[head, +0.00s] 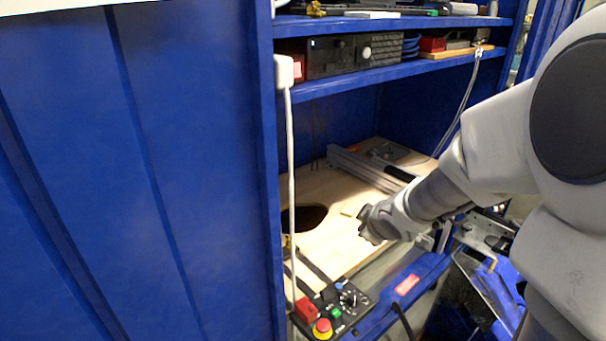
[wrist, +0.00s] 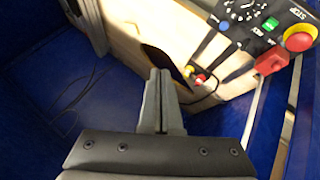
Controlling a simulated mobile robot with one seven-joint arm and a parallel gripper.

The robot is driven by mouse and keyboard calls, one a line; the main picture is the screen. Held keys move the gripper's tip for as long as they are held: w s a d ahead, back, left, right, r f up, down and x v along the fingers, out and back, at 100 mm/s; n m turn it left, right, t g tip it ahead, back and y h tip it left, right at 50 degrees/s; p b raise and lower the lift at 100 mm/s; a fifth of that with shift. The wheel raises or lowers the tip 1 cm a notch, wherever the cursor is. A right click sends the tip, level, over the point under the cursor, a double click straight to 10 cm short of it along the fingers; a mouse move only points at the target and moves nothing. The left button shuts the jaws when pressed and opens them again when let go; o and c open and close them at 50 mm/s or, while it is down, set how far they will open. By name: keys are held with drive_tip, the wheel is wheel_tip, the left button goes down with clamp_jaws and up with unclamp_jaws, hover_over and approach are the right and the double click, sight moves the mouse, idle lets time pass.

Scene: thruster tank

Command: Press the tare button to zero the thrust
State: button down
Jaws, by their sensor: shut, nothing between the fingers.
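A black control panel (head: 354,311) sits at the front edge of the bench; it also shows at the upper right of the wrist view (wrist: 246,12). It carries a blue button (wrist: 224,26), a green button (wrist: 270,23), a dial (head: 350,298), a red block (wrist: 270,62) and a red stop knob on yellow (wrist: 299,38). I cannot read which one is tare. My gripper (head: 367,234) is over the wooden bench top, beyond the panel and apart from it. In the wrist view its fingers (wrist: 161,76) are together, empty, left of and below the panel.
The wooden bench top (head: 335,240) has a dark hole (head: 304,218). Red and yellow plugs (wrist: 200,77) with cables are beside it. A metal rail (head: 365,167) lies at the back. A blue shelf (head: 390,72) is overhead; a blue cabinet wall (head: 140,170) stands left.

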drive_tip(key=w+a+f+n+y+b, duration=0.1)
drive_tip(key=a+f+y+b, duration=0.1)
drive_tip(key=f, duration=0.7)
drive_tip(key=shift+a+n+b, duration=0.4)
drive_tip(key=shift+a, duration=0.3)
drive_tip(key=shift+f, duration=0.15)
drive_tip(key=b, duration=0.9)
hover_over(341, 291)
wheel_tip(341, 291, down, 9)
drive_tip(key=shift+r, duration=0.15)
idle(0.6)
drive_tip(key=shift+f, duration=0.4)
drive_tip(key=shift+f+b, duration=0.35)
drive_tip(key=shift+b, duration=0.15)
idle(0.3)
drive_tip(key=shift+r, duration=0.1)
drive_tip(key=shift+r+p, duration=0.7)
drive_tip(key=shift+p, duration=0.2)
